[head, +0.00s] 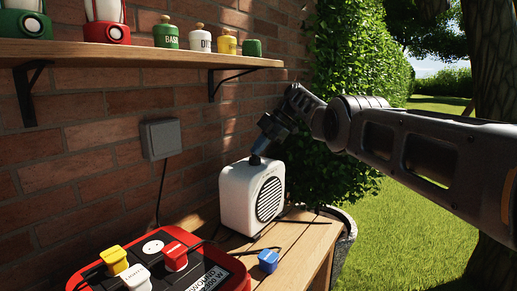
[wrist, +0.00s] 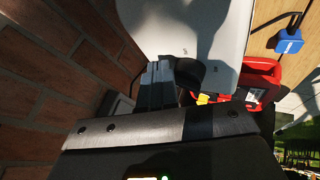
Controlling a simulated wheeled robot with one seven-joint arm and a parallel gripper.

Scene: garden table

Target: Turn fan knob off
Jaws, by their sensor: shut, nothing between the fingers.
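The fan (head: 237,195) is a white box with a round dark grille, standing on the wooden table (head: 290,238). Its white top fills the upper middle of the wrist view (wrist: 222,35). A small dark knob (head: 254,160) sits on top of the fan. In the wrist view a dark round shape, probably the knob (wrist: 188,70), lies right beside the fingertips. My gripper (head: 262,147) is shut and empty, pointing down at the fan's top. Its fingers show in the wrist view (wrist: 157,78). I cannot tell whether they touch the knob, and its setting is not readable.
A red power-strip reel (head: 205,277) with yellow, white and red plugs stands front left. A blue plug (head: 268,261) lies on the table. A shelf (head: 130,58) with lanterns and tins hangs above. A grey wall box (head: 161,139) is on the brick wall.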

